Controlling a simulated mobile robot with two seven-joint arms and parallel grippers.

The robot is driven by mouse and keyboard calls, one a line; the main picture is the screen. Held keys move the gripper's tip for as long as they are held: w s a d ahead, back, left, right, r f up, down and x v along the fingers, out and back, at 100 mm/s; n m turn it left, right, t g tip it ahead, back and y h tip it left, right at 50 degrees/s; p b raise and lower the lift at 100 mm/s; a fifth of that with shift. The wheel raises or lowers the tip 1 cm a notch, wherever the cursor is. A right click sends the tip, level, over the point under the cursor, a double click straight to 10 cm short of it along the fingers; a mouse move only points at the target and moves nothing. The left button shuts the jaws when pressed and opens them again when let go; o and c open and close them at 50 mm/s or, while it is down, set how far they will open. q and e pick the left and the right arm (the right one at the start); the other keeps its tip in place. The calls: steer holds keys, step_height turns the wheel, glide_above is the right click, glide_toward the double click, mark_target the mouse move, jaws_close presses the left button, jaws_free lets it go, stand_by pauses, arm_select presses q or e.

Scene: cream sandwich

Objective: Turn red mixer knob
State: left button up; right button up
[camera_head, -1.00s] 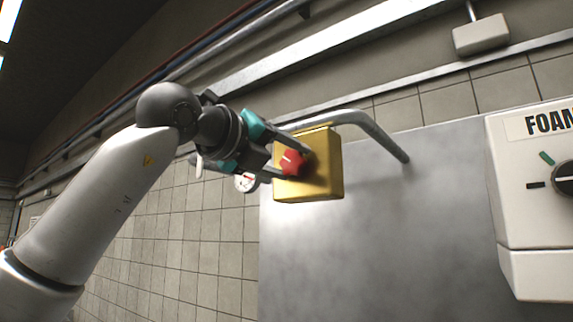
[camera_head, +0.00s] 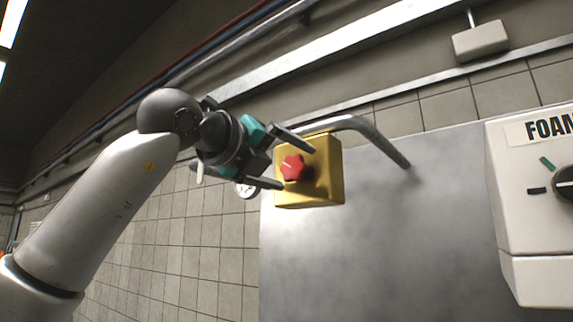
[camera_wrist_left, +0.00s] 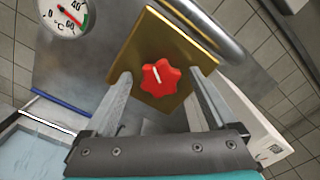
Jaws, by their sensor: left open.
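The red mixer knob (camera_head: 293,167) is star-shaped with a white mark and sits on the front of a gold box (camera_head: 325,172). In the left wrist view the knob (camera_wrist_left: 161,77) is centred ahead, on the gold box (camera_wrist_left: 146,38), its white mark tilted. My left gripper (camera_head: 294,164) is open, with one finger above the knob and one below it in the head view. In the left wrist view its fingers (camera_wrist_left: 160,85) stand on either side of the knob, apart from it. My right gripper is not in view.
A bent metal pipe (camera_head: 375,135) runs over the gold box beside a grey metal panel (camera_head: 420,230). A white "FOAM" box (camera_head: 535,210) with a black knob stands at the right. A round °C gauge (camera_wrist_left: 63,14) is near the box.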

arm_select(q)
steer(key=shift+s+a, duration=0.3)
steer(key=shift+s, duration=0.15)
steer(key=b+v, duration=0.3)
steer(key=v, duration=1.1)
